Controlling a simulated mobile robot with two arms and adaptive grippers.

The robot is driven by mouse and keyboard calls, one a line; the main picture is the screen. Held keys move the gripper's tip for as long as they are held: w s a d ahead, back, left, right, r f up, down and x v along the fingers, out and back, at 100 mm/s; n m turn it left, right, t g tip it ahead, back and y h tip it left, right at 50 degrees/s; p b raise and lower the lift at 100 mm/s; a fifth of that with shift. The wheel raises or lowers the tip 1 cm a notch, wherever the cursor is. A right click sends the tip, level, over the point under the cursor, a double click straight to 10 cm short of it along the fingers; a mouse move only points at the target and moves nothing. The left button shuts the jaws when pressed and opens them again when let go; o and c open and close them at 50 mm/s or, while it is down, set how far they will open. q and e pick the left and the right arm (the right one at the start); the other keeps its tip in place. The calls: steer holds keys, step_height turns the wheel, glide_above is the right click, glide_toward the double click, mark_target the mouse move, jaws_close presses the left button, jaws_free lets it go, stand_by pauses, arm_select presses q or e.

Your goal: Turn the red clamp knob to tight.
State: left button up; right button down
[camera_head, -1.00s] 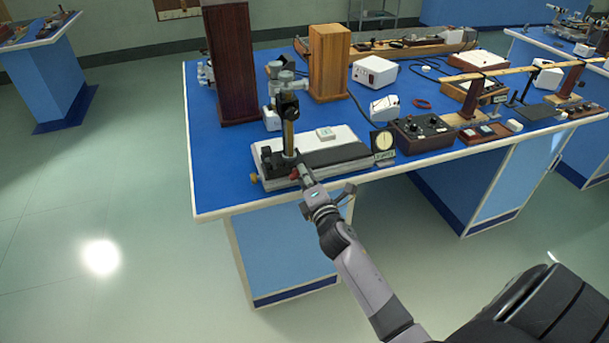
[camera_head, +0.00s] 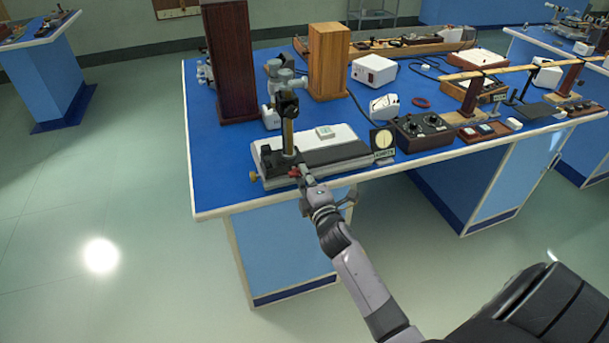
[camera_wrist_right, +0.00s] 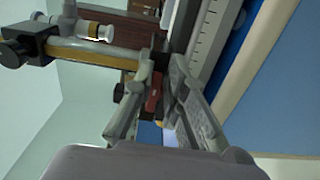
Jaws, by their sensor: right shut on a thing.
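The red clamp knob (camera_head: 294,172) sits low at the front of the instrument, at the foot of its brass post (camera_head: 288,137). The instrument's white and black base (camera_head: 335,155) stands near the front edge of the blue bench. My right gripper (camera_head: 304,174) reaches the knob from the front and is shut on it. In the right wrist view the red knob (camera_wrist_right: 153,100) shows between the two fingers, partly hidden by them. Any tight mark cannot be made out. My left gripper is not in view.
A dial gauge (camera_head: 382,143) and a black control box (camera_head: 422,130) stand right of the instrument. A dark wooden box (camera_head: 232,65) and a lighter one (camera_head: 328,62) rise behind it. The floor in front of the bench is clear.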

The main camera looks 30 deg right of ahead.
steer(key=shift+w+r, duration=0.1)
steer(key=shift+r, duration=0.3)
steer(key=c, duration=1.8)
jaws_free()
steer(key=o, duration=0.3)
steer(key=shift+f, duration=0.2)
steer(key=shift+s, duration=0.2)
steer(key=v, duration=1.1)
steer(key=shift+s+a, duration=0.2)
steer(key=shift+s, duration=0.2)
